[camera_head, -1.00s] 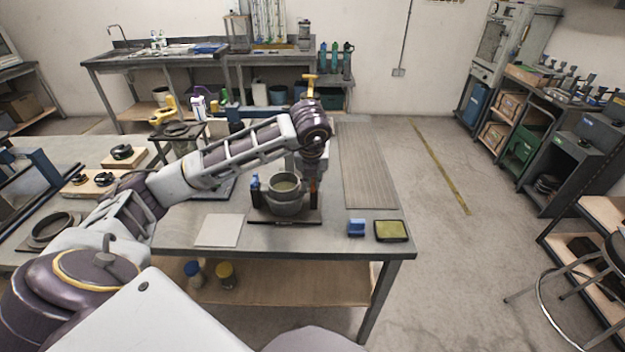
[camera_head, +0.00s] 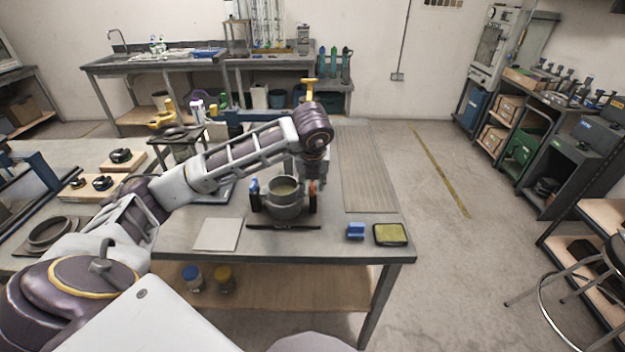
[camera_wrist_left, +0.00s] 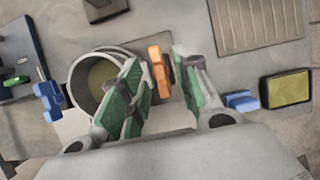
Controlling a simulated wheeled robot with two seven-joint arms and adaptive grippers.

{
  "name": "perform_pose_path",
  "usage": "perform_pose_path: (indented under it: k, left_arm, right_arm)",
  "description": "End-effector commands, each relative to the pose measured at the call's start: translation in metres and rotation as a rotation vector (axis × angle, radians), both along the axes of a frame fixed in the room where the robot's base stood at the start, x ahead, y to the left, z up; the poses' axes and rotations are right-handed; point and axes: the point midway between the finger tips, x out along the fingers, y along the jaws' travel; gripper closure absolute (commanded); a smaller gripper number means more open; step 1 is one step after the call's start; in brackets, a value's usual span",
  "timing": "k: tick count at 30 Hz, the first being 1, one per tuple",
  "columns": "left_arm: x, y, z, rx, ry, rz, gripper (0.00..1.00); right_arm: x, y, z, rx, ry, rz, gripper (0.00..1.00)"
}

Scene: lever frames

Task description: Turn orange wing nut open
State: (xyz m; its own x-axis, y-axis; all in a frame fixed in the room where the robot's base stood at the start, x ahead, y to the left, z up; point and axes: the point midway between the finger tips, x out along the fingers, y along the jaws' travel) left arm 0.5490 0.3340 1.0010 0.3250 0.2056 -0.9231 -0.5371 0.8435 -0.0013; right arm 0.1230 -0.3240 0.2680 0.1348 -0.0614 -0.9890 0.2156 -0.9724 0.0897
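The orange wing nut (camera_head: 312,187) stands at the right side of the grey pot-like vessel (camera_head: 285,206) on the table. In the left wrist view the orange wing nut (camera_wrist_left: 159,71) shows between my left gripper's (camera_wrist_left: 164,70) green-padded fingers. These are open, one on each side of it; the left finger looks close to it and a gap shows on the right. Contact cannot be told. In the head view the left gripper is mostly hidden below its wrist. A blue wing nut (camera_head: 254,187) is on the vessel's left side, also in the wrist view (camera_wrist_left: 48,101). My right gripper is not visible.
A blue block (camera_head: 355,231) and a yellow-green pad in a dark tray (camera_head: 391,234) lie at the table's front right. A pale square plate (camera_head: 217,235) lies left of the vessel. A ribbed mat (camera_head: 368,170) covers the table's right side.

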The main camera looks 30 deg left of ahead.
Motion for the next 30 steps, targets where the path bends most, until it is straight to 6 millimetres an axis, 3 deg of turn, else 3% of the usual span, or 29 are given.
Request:
perform_pose_path:
  k: [5, 11, 30]
  left_arm:
    - [0.000, -0.001, 0.000, 0.000, 0.001, -0.002, 0.68]
    - [-0.003, -0.002, 0.007, -0.001, 0.001, -0.002, 0.68]
    - [-0.026, -0.017, 0.076, 0.000, -0.001, -0.001, 0.68]
  right_arm:
    - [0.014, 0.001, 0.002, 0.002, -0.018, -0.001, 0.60]
    - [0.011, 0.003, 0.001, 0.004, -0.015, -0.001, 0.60]
    - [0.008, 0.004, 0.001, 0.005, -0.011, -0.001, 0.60]
